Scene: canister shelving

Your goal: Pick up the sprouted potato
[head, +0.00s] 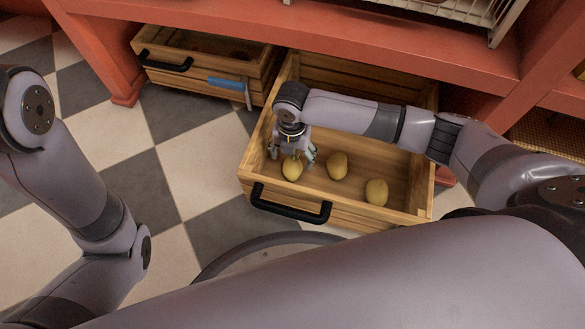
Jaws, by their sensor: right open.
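Three yellow-brown potatoes lie on the floor of an open wooden drawer (400,207). The left potato (292,171) is directly under my right gripper (293,157), and a small greenish bit, perhaps a sprout, shows at its top between the fingers. The middle potato (337,166) and the right potato (376,192) show no clear sprout. My right gripper points down into the drawer, open, with its fingers on either side of the left potato's top. I cannot tell whether they touch it. My left arm shows at the left, but its gripper is out of view.
The drawer has a black handle (290,204) on its front and raised walls around the potatoes. A second wooden drawer (185,77), with a blue-handled tool (230,84) at its edge, is at the upper left. A red shelf frame (340,50) overhangs both. Checkered floor lies left.

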